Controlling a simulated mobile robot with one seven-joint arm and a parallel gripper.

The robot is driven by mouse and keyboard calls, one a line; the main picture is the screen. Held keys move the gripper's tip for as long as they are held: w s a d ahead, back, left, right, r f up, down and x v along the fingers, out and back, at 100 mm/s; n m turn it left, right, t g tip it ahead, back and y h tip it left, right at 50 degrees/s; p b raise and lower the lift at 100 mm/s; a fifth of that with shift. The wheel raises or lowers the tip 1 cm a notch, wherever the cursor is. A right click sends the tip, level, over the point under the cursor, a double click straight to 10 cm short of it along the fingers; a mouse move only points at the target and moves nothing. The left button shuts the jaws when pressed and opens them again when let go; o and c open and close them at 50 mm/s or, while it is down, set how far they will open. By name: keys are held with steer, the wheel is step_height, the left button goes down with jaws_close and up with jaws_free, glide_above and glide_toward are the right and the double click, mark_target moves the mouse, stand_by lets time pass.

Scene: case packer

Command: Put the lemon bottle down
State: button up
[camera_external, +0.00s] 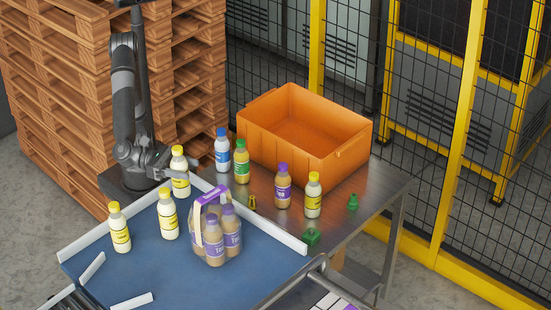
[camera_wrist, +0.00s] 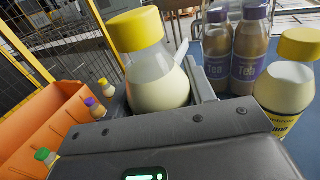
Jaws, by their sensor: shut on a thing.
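The lemon bottle (camera_external: 180,184), with a yellow cap and pale yellow contents, is between the fingers of my gripper (camera_external: 187,170). It is upright or nearly so, at the far rail of the blue conveyor; I cannot tell whether its base touches anything. In the wrist view the held bottle (camera_wrist: 158,82) fills the middle, clasped by my gripper (camera_wrist: 165,92), and its lower part is hidden. Similar yellow-capped bottles stand on the conveyor (camera_external: 119,232) (camera_external: 168,219) and on the metal table (camera_external: 313,199).
An orange crate (camera_external: 305,150) stands at the back of the metal table (camera_external: 265,205). Blue-capped (camera_external: 222,152), green-capped (camera_external: 241,164) and purple-capped (camera_external: 283,188) bottles stand before it. A pack of tea bottles (camera_external: 214,240) with a carrying handle is on the conveyor (camera_external: 180,270). White rails (camera_external: 265,230) edge the belt.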

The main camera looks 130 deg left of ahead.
mark_target(189, 181)
steer(key=shift+w+a+f, duration=0.2)
steer(key=shift+w+a, duration=0.1)
steer(key=shift+f, duration=2.05)
steer(key=shift+f, duration=0.2)
steer(key=o, duration=1.2)
steer(key=shift+c, duration=0.2)
